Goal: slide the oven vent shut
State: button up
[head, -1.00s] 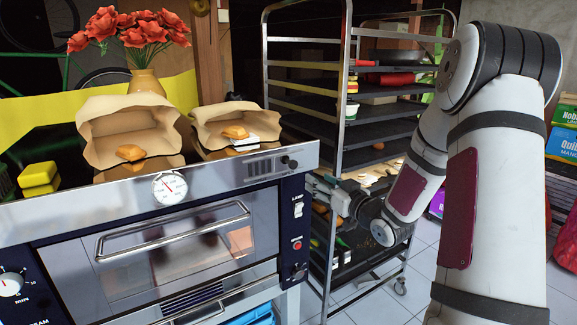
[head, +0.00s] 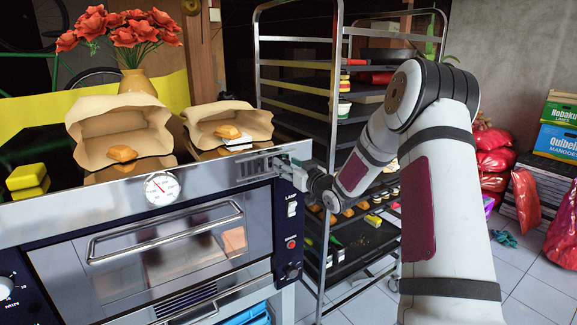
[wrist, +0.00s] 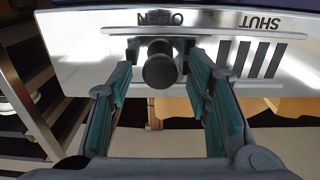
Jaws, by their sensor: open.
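The oven vent (head: 252,169) is a slotted plate on the front top panel of the steel oven. In the wrist view, the vent slots (wrist: 258,60) show dark and uncovered beside the black round knob (wrist: 161,66). The panel lettering appears upside down: OPEN is above the knob, SHUT farther right. The knob stands at the OPEN end. My gripper (wrist: 160,58) is open, with one finger on each side of the knob and a visible gap on both sides. In the head view, my gripper (head: 286,168) is at the vent's right end and hides the knob.
A tall tray rack (head: 335,110) stands close to the right of the oven, behind my arm. Paper bags (head: 118,125) with bread and a vase of red flowers (head: 137,82) sit on the oven. A dial (head: 161,187) is on the panel left of the vent.

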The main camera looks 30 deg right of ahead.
grip_shut()
jog(key=a+p, duration=0.1)
jog(key=a, duration=0.9)
jog(key=shift+s+a+p, duration=0.2)
jog(key=shift+a+p, duration=0.05)
jog(key=shift+p, duration=0.1)
grip_release()
jog(key=shift+a, duration=0.15)
